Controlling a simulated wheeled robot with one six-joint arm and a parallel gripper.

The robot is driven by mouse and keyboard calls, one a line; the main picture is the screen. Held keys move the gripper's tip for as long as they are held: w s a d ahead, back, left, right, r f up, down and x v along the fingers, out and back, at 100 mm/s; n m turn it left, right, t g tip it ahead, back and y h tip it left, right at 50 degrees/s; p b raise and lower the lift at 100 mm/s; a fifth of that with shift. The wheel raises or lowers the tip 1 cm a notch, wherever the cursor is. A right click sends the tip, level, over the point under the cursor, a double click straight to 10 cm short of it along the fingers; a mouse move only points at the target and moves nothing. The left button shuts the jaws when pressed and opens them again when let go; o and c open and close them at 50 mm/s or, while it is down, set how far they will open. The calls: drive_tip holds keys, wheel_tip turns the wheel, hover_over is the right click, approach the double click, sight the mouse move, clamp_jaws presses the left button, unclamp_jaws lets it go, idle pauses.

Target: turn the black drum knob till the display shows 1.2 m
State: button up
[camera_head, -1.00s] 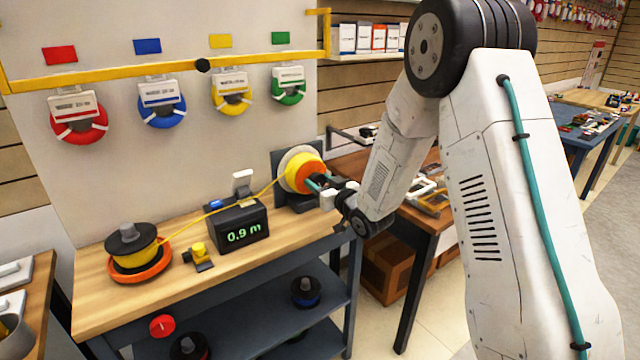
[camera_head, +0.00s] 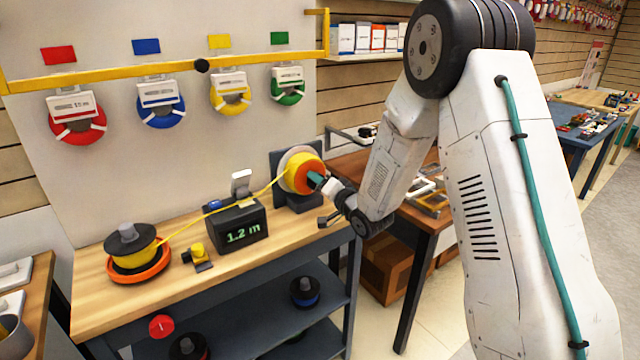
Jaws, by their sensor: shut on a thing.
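The display (camera_head: 238,228) is a black box on the bench and reads 1.2 m in green digits. The winding drum (camera_head: 300,172), orange with yellow cord and a pale flange, stands upright at the bench's right end. My gripper (camera_head: 316,181) is at the drum's front face, its teal fingers shut on the black drum knob, which the fingers hide. Yellow cord (camera_head: 207,215) runs from the yellow spool (camera_head: 135,254) at the left, past the display, up to the drum.
The spool sits in an orange dish (camera_head: 138,276) on the wooden bench (camera_head: 110,312). A small yellow device (camera_head: 199,253) stands left of the display. A small grey piece (camera_head: 329,218) lies near the right edge. Coloured coils hang on the wall panel behind.

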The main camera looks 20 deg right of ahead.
drive_tip(key=shift+m, duration=0.7)
drive_tip(key=o, duration=1)
drive_tip(key=shift+d, duration=0.1)
drive_tip(key=shift+s, duration=0.1)
drive_tip(key=v, duration=0.7)
drive_tip(key=shift+s+d, duration=0.1)
drive_tip(key=shift+s, duration=0.2)
